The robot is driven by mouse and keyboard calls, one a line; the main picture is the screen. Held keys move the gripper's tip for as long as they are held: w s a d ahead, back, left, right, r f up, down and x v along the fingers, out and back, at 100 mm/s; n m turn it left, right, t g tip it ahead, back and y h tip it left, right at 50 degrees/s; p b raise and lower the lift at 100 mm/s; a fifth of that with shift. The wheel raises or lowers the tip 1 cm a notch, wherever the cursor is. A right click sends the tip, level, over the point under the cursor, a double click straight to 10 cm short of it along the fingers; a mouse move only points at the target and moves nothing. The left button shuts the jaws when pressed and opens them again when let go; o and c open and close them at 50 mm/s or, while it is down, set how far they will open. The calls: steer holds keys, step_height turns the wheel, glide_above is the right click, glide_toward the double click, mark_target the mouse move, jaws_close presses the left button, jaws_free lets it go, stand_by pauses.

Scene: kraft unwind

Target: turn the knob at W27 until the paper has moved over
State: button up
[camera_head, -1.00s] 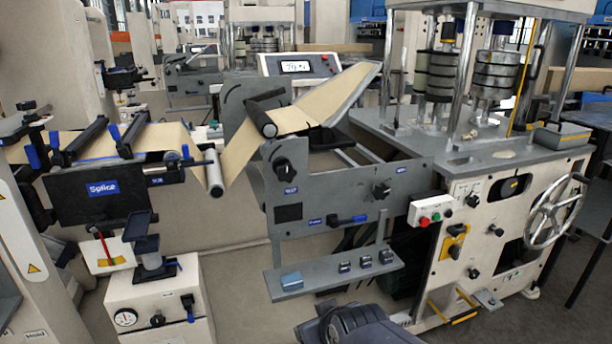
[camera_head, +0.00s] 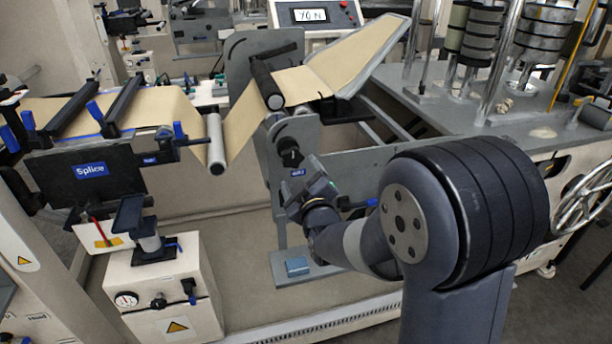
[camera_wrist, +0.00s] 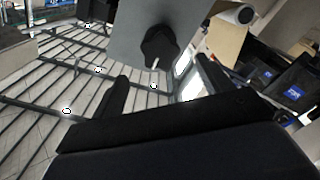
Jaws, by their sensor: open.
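A black knob (camera_head: 289,152) sits on the grey side plate (camera_head: 268,165) of the unwind stand, above a small blue label too small to read surely. In the wrist view a black knob (camera_wrist: 159,47) on a grey plate shows ahead, between and beyond the fingers. My gripper (camera_head: 309,187) is just below and right of the knob in the head view. It is open and empty, and its two dark fingers (camera_wrist: 165,88) are apart from the knob. The brown paper (camera_head: 245,118) runs from the splice table over a pale roller and a black roller (camera_head: 267,85) to a sloped plate.
The splice unit (camera_head: 88,175) and a cream cabinet (camera_head: 165,290) stand at left. A small shelf with a blue block (camera_head: 297,265) lies below my gripper. A display panel (camera_head: 312,15) is behind. The machine with a handwheel (camera_head: 588,200) is at right.

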mark_target(293, 160)
steer(key=x, duration=0.6)
steer(key=shift+w+f, duration=0.15)
steer(key=shift+w, duration=0.25)
steer(key=shift+x, duration=0.85)
steer(key=shift+a, duration=0.1)
steer(key=shift+c, duration=0.2)
steer(key=c, duration=0.9)
steer(key=shift+c, duration=0.2)
